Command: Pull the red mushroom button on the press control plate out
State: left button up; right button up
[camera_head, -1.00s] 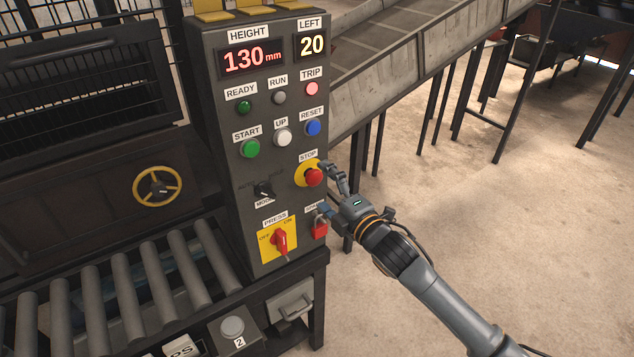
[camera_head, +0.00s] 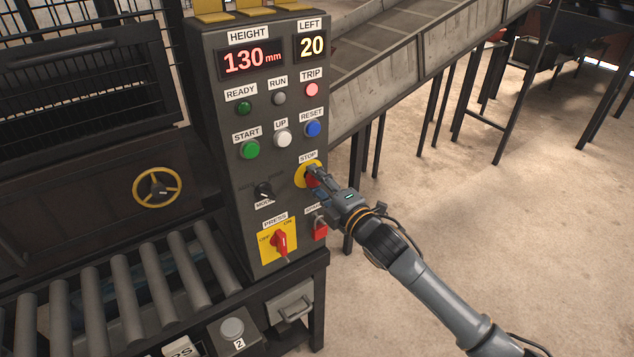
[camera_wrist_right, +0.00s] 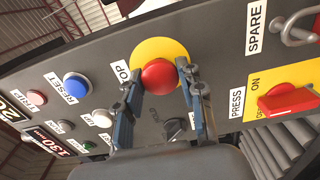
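The red mushroom button (camera_wrist_right: 159,77) sits on a round yellow backing (camera_wrist_right: 152,48) in the right wrist view. In the head view the button (camera_head: 311,181) is under the STOP label on the dark press control plate (camera_head: 222,125), partly hidden by my fingers. My right gripper (camera_head: 315,174) reaches it from the lower right. In the right wrist view its two fingers (camera_wrist_right: 161,84) lie on opposite sides of the button, close against its edges, and appear shut on it. My left gripper is not in view.
Below the button are a red padlock (camera_head: 320,228) and the red PRESS switch (camera_head: 281,243). A black MODE knob (camera_head: 264,190) is to the left, and the blue RESET button (camera_head: 313,128) is above. Open floor lies to the right.

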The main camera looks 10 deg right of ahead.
jog(key=shift+c, duration=1.1)
jog(key=shift+s+d, duration=0.1)
jog(key=shift+s, duration=0.2)
jog(key=shift+s+f+p, duration=0.3)
jog(key=shift+s+p, duration=0.05)
jog(key=o, duration=0.9)
jog(key=shift+d, duration=0.1)
jog(key=o, duration=0.7)
jog(key=shift+s+d+r, duration=0.15)
jog(key=shift+s+r, duration=0.05)
jog(key=shift+s, duration=0.05)
jog(key=o, duration=0.3)
jog(key=shift+w, duration=0.15)
